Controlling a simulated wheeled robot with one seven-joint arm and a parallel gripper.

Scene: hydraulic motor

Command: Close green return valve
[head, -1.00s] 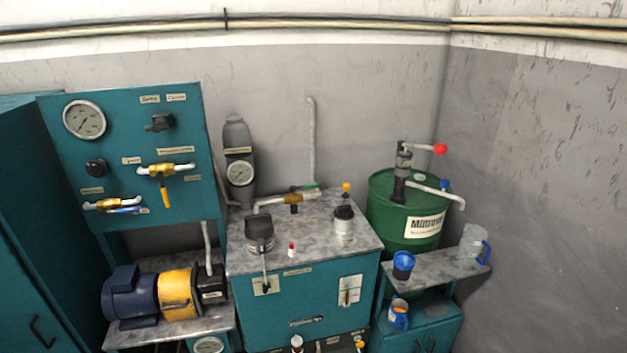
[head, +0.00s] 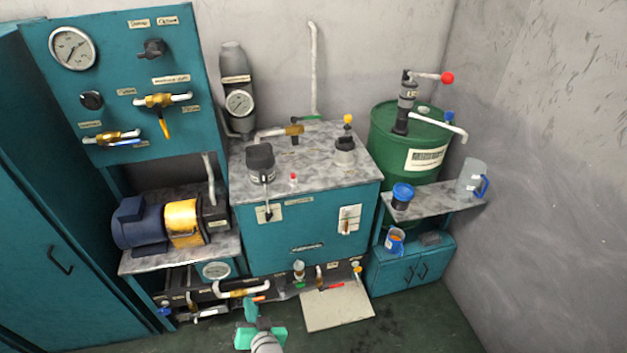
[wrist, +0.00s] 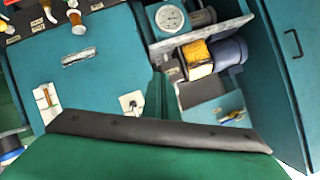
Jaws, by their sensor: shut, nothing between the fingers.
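A valve with a green lever (head: 307,118) and brass body (head: 294,130) sits on a white pipe on top of the teal tank cabinet, towards the back edge. The lever points right, roughly along the pipe. A smaller green handle (head: 300,285) shows low on the front pipework; I cannot tell which of the two is the return valve. My green gripper (head: 251,310) is at the bottom of the head view, low in front of the cabinet and apart from both. It is shut and empty. Its dark-edged green part fills the bottom of the wrist view (wrist: 160,137).
A teal gauge panel (head: 130,75) with other valves stands at left, above a blue-and-yellow motor (head: 160,222). A green drum (head: 385,128) and small shelf (head: 440,202) stand at right. A pale plate (head: 337,306) lies on the floor. Free floor is at bottom right.

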